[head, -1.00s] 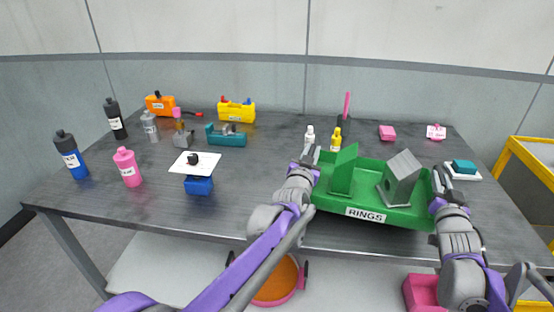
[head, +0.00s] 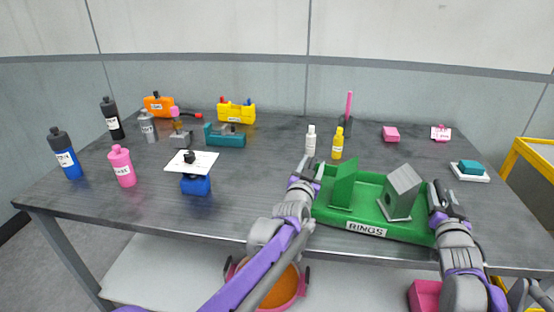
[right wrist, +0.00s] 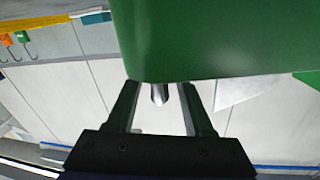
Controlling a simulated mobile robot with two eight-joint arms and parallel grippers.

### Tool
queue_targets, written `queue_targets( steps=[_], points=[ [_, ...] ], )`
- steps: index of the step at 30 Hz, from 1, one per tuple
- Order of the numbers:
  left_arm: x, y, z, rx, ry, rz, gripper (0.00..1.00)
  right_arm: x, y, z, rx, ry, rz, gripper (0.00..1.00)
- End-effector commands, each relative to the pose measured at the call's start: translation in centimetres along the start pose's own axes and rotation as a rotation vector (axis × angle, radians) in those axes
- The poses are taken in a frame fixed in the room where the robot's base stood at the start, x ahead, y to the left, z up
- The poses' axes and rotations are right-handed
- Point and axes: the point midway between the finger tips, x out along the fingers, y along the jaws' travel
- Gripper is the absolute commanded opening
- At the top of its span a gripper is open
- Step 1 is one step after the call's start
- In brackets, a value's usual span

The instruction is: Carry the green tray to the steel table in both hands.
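The green tray (head: 330,214), labelled RINGS, is over the front right part of the dark steel table (head: 270,165). In the right wrist view the tray wall (right wrist: 215,40) covers the fingertips of my right gripper (right wrist: 160,95).
A white bottle (head: 310,140) and a yellow bottle (head: 337,143) stand close behind the tray. A teal sponge on a white dish (head: 483,178) is to its right. Bottles and toolboxes occupy the left side; the front middle of the table is clear. A yellow frame (head: 520,155) stands at right.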

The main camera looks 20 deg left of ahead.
Motion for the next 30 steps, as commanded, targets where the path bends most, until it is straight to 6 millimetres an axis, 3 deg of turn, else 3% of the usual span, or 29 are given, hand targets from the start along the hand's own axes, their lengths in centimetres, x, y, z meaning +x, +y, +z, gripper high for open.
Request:
queue_targets(
  steps=[8, 21, 30],
  points=[
    [-0.7, 0.0, 0.0, 0.0, 0.0, 0.0, 0.52, 0.0, 0.0, 0.0, 0.0, 0.0, 0.0, 0.52],
    [-9.3, 0.0, 0.0, -0.002, 0.0, 0.0, 0.52, 0.0, 0.0, 0.0, 0.0, 0.0, 0.0, 0.52],
    [-12.0, 0.0, 0.0, -0.001, 0.0, 0.0, 0.52, -0.3, 0.0, 0.0, 0.0, 0.0, 0.0, 0.52]
  ],
)
